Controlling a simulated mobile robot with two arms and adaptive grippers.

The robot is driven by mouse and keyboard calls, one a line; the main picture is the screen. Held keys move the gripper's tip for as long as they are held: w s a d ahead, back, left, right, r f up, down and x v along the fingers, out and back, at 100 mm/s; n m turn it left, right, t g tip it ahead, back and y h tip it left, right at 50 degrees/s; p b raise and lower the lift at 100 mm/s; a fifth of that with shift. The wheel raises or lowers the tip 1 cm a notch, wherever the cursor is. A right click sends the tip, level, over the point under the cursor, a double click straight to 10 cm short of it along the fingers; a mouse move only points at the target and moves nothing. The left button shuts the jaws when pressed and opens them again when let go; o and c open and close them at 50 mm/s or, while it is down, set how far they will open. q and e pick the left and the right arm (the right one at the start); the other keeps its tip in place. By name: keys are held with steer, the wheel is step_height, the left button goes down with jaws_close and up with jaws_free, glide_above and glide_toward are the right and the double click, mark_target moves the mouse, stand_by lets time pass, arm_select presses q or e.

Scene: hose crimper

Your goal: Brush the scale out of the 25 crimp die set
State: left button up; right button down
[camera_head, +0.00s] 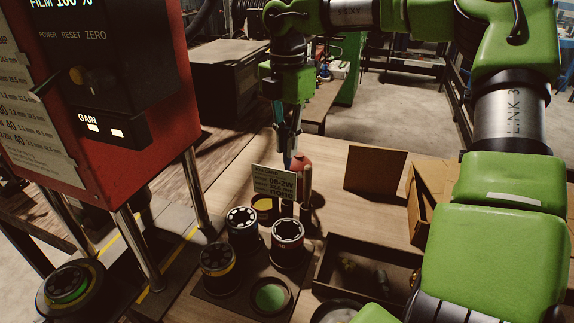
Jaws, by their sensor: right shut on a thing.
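Three round dark die sets with segmented tops stand on a dark board at the front middle: one at the back (242,220), one at the right (287,233) and one at the left with a yellowish band (217,259). I cannot read which is 25. My right gripper (289,152) points down behind a small printed card (274,182), above the back of the die board. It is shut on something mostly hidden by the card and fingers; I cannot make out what. An upright brown handle (307,184) and a reddish rounded thing (300,162) are close beside it. My left gripper is not in view.
The red crimper cabinet (110,150) on metal posts stands at the left. A green-centred round holder (270,296) is at the board's front. A dark open tray (365,268) and cardboard box (428,195) lie right. Bare table (335,215) shows between.

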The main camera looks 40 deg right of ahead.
step_height(320, 180, up, 10)
steer(key=p, duration=0.6)
steer(key=shift+f, duration=0.1)
